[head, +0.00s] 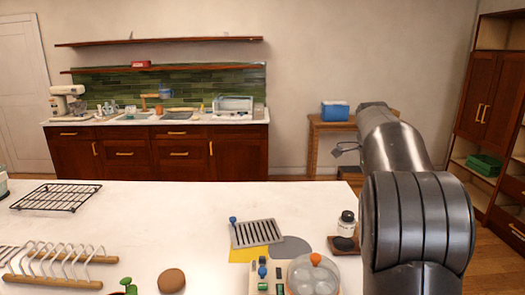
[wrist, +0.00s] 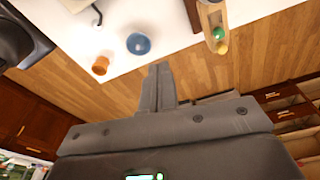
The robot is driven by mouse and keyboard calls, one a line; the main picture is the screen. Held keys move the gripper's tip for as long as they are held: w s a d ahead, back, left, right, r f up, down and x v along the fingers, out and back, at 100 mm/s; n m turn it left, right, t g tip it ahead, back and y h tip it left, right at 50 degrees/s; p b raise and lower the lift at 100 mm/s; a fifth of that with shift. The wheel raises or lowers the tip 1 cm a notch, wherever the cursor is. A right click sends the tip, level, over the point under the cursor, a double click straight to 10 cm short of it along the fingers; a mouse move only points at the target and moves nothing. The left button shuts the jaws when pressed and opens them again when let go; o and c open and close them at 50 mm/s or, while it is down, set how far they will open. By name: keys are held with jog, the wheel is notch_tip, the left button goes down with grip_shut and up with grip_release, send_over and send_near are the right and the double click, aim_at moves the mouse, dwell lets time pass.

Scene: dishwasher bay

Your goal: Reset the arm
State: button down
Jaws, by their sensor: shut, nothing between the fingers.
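My gripper (wrist: 157,72) shows in the wrist view with its two grey fingers together and nothing between them. It is in the air, with wooden floor and a white surface behind it.
On the counter are a wire rack (head: 57,197), a toast rack (head: 62,265), a slotted grey tray (head: 258,233), a dark-capped jar (head: 346,224) and a glass dome (head: 314,275). In the wrist view a blue bowl (wrist: 139,43) and orange cup (wrist: 100,66) stand on a white surface.

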jog(key=s+a+r+n+t+y, duration=0.1)
jog(key=s+a+n, duration=0.15)
jog(key=s, duration=0.25)
jog(key=s+a+r+n+t, duration=0.1)
jog(key=s+a+n, duration=0.1)
jog(key=s+n, duration=0.15)
jog(key=s+a+f+n+t, duration=0.1)
jog(key=s+a+f+n, duration=0.2)
jog(key=s, duration=0.4)
jog(key=s+a+f+n+t, duration=0.1)
jog(key=s+a+f+n, duration=0.2)
jog(key=s+n, duration=0.3)
jog(key=s+a+f+n+t, duration=0.2)
jog(key=s+a+f+n, duration=0.1)
jog(key=s, duration=0.7)
jog(key=shift+s+a+f+n+y, duration=0.15)
jog(key=shift+a+f+n+y, duration=0.2)
jog(key=shift+a+n, duration=0.55)
jog(key=c, duration=2.2)
grip_release()
jog(key=shift+d, duration=0.25)
